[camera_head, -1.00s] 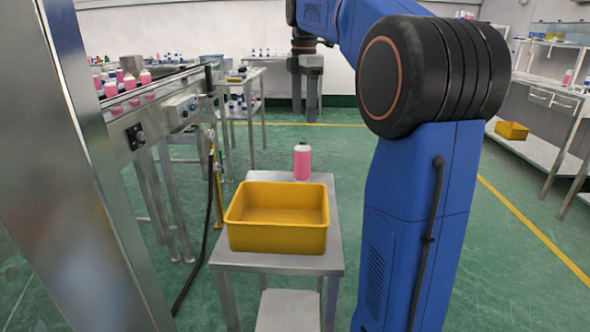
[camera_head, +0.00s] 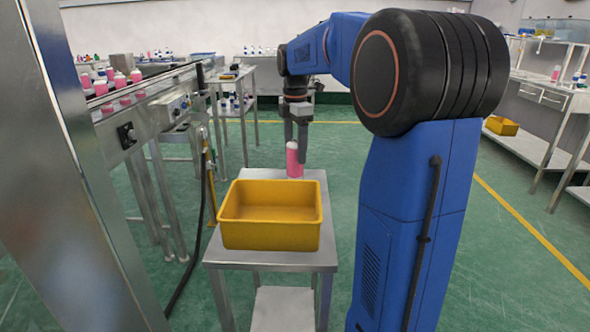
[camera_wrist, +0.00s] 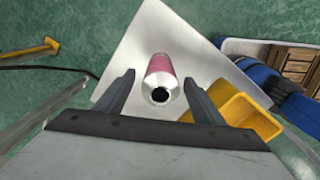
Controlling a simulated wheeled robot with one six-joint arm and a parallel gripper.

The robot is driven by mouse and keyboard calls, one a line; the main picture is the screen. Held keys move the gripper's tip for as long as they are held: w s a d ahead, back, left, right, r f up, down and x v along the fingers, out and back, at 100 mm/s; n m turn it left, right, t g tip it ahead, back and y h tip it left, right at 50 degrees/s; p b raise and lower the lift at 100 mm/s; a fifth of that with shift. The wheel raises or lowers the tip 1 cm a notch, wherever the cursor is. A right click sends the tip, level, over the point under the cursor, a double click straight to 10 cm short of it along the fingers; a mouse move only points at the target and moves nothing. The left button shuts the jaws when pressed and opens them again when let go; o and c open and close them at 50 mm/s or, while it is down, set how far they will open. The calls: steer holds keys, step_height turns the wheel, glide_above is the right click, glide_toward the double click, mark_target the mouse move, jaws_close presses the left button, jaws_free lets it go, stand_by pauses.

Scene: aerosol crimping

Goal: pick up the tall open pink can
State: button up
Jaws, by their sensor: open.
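The tall pink can (camera_head: 293,160) stands upright on the small metal table, behind the yellow bin. In the wrist view the can (camera_wrist: 161,77) shows a pink body, a white upper part and a dark round opening at its top. My gripper (camera_head: 295,158) points down above the table at the can, its two fingers apart. In the wrist view my gripper (camera_wrist: 158,86) is open, with the can between the lines of its fingers and apart from both. How far the fingertips reach down beside the can is hard to tell.
The yellow bin (camera_head: 270,242) stands empty on the metal table (camera_head: 312,180), close in front of the can. A conveyor (camera_head: 165,90) with several pink cans runs along the left. A metal post (camera_head: 75,170) fills the left edge. Green floor is free behind the table.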

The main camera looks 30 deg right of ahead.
mark_target(295, 158)
steer(key=shift+a+f, duration=0.1)
steer(key=shift+f, duration=1.7)
steer(key=c, duration=1.1)
